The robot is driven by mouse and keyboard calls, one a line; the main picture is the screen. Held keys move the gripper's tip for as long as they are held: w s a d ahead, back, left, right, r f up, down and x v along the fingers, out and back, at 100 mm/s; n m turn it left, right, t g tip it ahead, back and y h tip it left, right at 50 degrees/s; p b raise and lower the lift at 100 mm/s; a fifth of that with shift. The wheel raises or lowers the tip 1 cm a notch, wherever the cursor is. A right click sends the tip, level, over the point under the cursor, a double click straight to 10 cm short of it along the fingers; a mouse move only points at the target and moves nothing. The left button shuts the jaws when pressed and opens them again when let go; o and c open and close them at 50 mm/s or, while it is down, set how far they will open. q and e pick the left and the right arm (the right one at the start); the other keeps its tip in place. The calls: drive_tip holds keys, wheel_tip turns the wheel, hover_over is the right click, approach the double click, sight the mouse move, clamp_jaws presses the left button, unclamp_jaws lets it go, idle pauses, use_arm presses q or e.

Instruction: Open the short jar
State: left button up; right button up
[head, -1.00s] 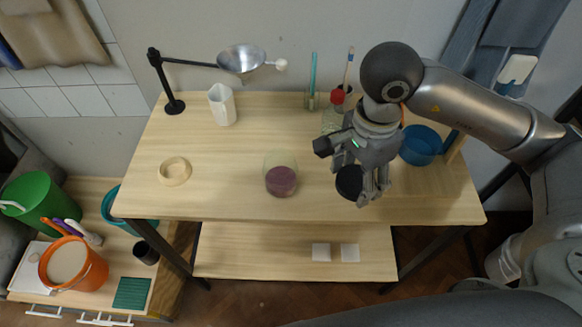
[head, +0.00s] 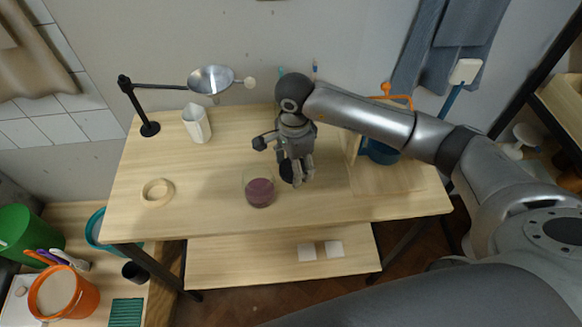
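A short clear glass jar (head: 260,191) with purple contents stands on the table's front middle. Its top looks uncovered. My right gripper (head: 297,178) is just right of the jar, fingers pointing down. It is shut on a black round lid (head: 286,172), which is tilted and partly hidden by the fingers. The lid is close to the jar's upper right side; I cannot tell whether they touch. My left gripper is not in view.
A white pitcher (head: 197,125) and a lamp-like stand (head: 149,129) are at the back left. A blue container (head: 382,152) is at the right. The table's front left is clear.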

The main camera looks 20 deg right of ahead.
sight(291, 173)
drive_tip(key=shift+w+a+f, duration=0.15)
drive_tip(key=shift+w+f, duration=0.4)
drive_tip(key=shift+f, duration=0.1)
wheel_tip(291, 173, down, 3)
drive_tip(key=shift+r+p, duration=0.15)
drive_tip(key=shift+p, duration=1)
drive_tip(key=shift+f, duration=0.2)
drive_tip(key=shift+f, duration=0.1)
drive_tip(key=shift+f+b, duration=0.15)
drive_tip(key=shift+b, duration=0.15)
drive_tip(key=o, duration=1.1)
